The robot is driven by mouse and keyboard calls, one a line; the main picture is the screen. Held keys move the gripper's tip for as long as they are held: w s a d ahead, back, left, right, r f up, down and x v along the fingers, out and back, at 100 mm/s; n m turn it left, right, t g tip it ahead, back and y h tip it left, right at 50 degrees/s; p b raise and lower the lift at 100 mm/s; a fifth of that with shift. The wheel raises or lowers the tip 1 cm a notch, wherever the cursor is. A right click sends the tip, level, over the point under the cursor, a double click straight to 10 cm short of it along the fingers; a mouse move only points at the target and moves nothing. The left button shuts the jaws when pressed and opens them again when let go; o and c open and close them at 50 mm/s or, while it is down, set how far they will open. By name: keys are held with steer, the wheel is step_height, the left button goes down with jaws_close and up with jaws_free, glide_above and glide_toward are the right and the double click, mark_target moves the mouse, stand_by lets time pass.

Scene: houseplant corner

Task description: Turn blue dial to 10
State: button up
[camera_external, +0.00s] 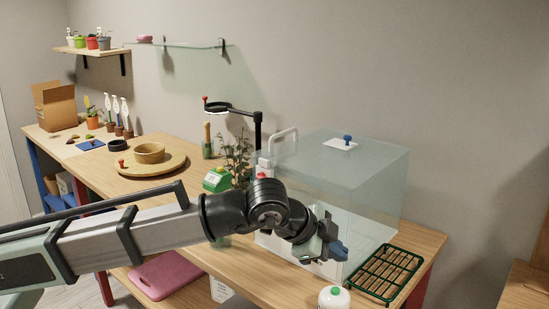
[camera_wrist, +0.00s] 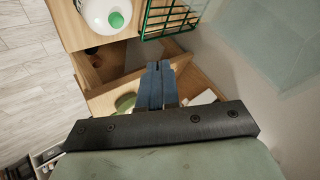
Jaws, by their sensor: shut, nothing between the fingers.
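The blue dial (camera_external: 347,138) stands upright on a small white plate on top of the clear glass case (camera_external: 385,170). Its scale marks are too small to read, so I cannot tell its setting. My gripper (camera_external: 339,251) is in front of the case, well below the dial and apart from it. In the wrist view, its blue fingers (camera_wrist: 154,68) are together and empty, pointing past the table's edge. The dial is not in the wrist view.
A white bottle with a green cap (camera_external: 333,297) stands near the gripper, beside a green wire rack (camera_external: 384,272). Both also show in the wrist view, the bottle (camera_wrist: 98,22) and rack (camera_wrist: 170,14). A black lamp arm (camera_external: 258,130) rises left of the case.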

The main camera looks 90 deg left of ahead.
steer(key=shift+o, duration=0.6)
steer(key=shift+d, duration=0.25)
steer(key=o, duration=0.6)
steer(key=s+d+f, duration=0.2)
steer(key=d+f, duration=0.1)
steer(key=f, duration=0.2)
steer(key=shift+f+m+g, duration=0.3)
steer(key=shift+m, duration=0.1)
steer(key=shift+o, duration=1.3)
steer(key=s+f+y, duration=0.1)
steer(key=s+f, duration=0.4)
steer(key=shift+s+a, duration=0.25)
steer(key=shift+a, duration=0.1)
steer(key=s+a+r+n+t+y, duration=0.1)
steer(key=s+a+r+n+y, duration=0.2)
steer(key=s+a+n+y, duration=0.5)
steer(key=w+a+f+n, duration=0.1)
steer(key=w+a, duration=0.1)
steer(key=w, duration=0.1)
steer(key=w+a+f+n+h, duration=0.1)
steer(key=w+a+f+n, duration=0.1)
steer(key=w+a, duration=0.1)
steer(key=w+a+f+n+h, duration=0.1)
steer(key=w+a+n, duration=0.1)
steer(key=w+a, duration=0.1)
steer(key=shift+w+f, duration=0.35)
steer(key=shift+w, duration=0.2)
steer(key=c, duration=1)
